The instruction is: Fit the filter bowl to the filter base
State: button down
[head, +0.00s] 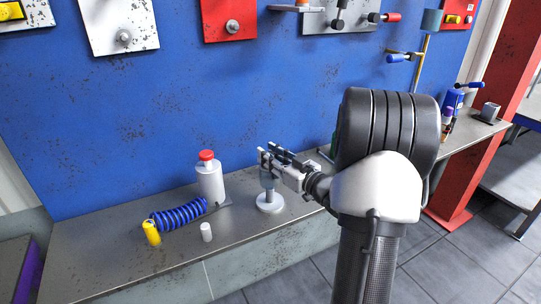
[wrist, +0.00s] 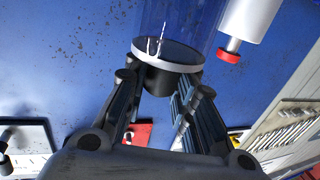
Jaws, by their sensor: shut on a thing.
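The clear filter bowl (wrist: 180,22) has a pale ring and a dark end piece in the wrist view. My gripper (wrist: 158,88) is shut on that dark end, one finger on each side. In the head view my gripper (head: 268,157) is above the bench, with a grey-blue upright body (head: 267,180) below its fingers. A round white disc (head: 271,205) lies on the bench directly beneath this body. It may be the filter base, but I cannot tell surely. Whether body and disc touch or are joined is unclear.
A white bottle with a red cap (head: 211,183) stands close on the left. A coiled blue hose (head: 179,215), a yellow piece (head: 152,232) and a small white cylinder (head: 206,232) are further left and forward. The blue wall (head: 150,110) rises behind the bench.

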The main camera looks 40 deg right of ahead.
aim_at(277, 180)
jog(key=shift+f+b, duration=1.65)
jog(key=shift+f, duration=1.95)
jog(key=c, duration=1.2)
grip_release()
jog(key=shift+c, duration=0.2)
jog(key=s, duration=1.2)
jog(key=shift+d, duration=0.15)
